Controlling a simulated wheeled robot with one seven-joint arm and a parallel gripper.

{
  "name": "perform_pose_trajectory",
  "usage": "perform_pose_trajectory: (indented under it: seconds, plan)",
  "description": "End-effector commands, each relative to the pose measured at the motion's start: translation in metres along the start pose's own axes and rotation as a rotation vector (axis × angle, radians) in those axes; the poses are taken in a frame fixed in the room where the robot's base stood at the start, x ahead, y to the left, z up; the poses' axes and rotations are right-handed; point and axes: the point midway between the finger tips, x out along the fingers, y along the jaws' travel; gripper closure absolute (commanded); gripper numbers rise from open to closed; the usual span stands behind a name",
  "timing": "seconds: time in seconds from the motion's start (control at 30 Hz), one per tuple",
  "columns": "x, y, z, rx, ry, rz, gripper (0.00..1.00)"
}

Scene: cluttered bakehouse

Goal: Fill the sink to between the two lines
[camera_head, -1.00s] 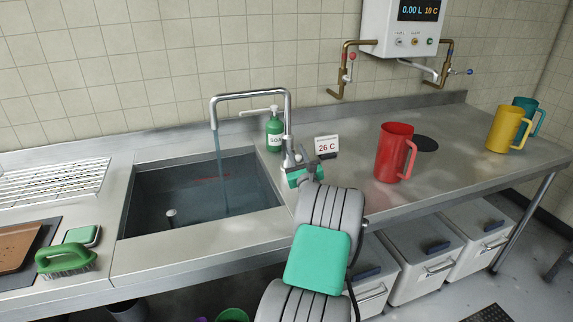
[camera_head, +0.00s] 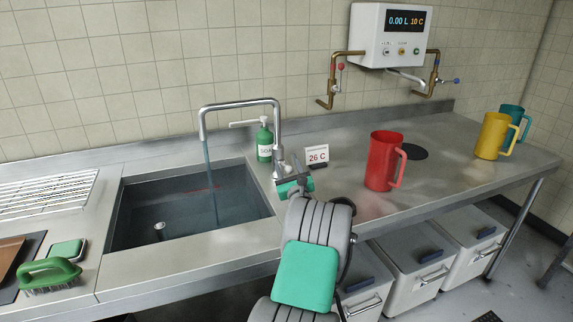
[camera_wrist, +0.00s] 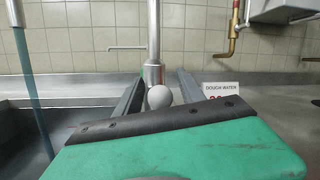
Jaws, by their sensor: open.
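The sink (camera_head: 118,225) is a steel basin set in the counter. Teal water (camera_head: 212,180) runs into it from the tap spout (camera_head: 203,125). One red mark (camera_head: 205,189) shows on its back wall; a second line and the exact water level are hard to make out. A pale-topped stub (camera_head: 159,228) stands inside. My gripper (camera_head: 297,187) is open at the tap's base. In the wrist view its fingers (camera_wrist: 160,85) lie either side of a round pale knob (camera_wrist: 160,97) before the tap column (camera_wrist: 153,45); contact is unclear.
A soap bottle (camera_head: 264,145) stands behind the tap, with a 26 C card (camera_head: 317,154) to its right. Red (camera_head: 382,162), yellow (camera_head: 490,137) and teal (camera_head: 512,112) jugs stand on the right counter. A green brush (camera_head: 48,270) lies left of the sink.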

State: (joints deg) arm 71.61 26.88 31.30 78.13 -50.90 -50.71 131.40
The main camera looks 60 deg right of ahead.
Motion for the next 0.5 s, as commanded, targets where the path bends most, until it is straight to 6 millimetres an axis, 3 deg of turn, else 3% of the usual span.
perform_pose_trajectory:
  seconds: [0.3, 0.5]
  plan:
    - [-0.059, -0.001, -0.003, 0.001, 0.002, -0.003, 0.54]
    - [-0.076, 0.0, 0.0, 0.0, -0.001, -0.001, 0.54]
